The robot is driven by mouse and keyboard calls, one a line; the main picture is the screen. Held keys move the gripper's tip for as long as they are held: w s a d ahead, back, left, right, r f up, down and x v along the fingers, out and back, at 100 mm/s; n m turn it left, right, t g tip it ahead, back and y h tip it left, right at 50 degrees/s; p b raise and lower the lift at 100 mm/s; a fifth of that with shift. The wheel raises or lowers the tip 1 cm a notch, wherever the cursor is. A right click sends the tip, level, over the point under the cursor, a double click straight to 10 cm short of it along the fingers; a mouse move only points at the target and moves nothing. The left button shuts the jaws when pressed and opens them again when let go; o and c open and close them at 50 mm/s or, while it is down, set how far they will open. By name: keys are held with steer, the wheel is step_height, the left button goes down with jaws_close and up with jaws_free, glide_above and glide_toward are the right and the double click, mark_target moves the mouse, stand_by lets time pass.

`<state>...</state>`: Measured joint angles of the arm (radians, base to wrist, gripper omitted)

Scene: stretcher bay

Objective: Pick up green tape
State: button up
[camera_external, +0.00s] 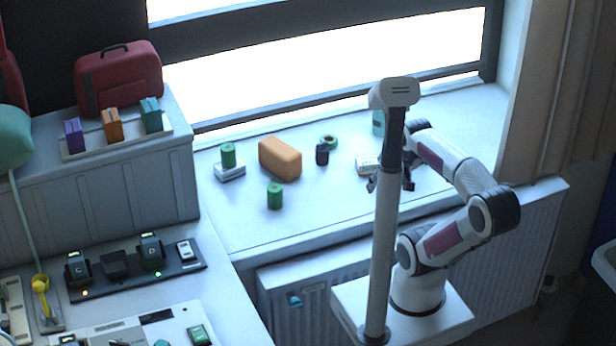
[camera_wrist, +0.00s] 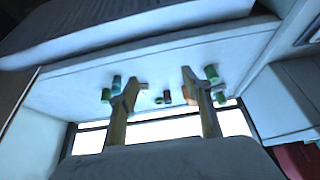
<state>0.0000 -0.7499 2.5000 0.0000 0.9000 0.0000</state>
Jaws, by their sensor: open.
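A green ring like a roll of tape (camera_external: 328,142) lies on the white window sill behind a small dark cylinder (camera_external: 322,154). Two upright green cylinders also stand there: one (camera_external: 275,197) on the sill, one (camera_external: 228,154) on a small white box (camera_external: 230,172). I cannot tell for sure which is the green tape. My gripper (camera_external: 391,184) is above the right part of the sill, to the right of all three, partly hidden by a grey pole. In the wrist view my gripper (camera_wrist: 158,84) is open with nothing between its fingers; green items (camera_wrist: 211,73) show beyond.
An orange block (camera_external: 280,158) stands between the green items. A white box (camera_external: 367,165) and a teal container (camera_external: 379,122) are near my gripper. The grey pole (camera_external: 382,250) stands in front of my arm. The sill's front middle is clear.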

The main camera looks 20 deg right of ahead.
steer(key=o, duration=0.3)
steer(key=shift+w, duration=0.1)
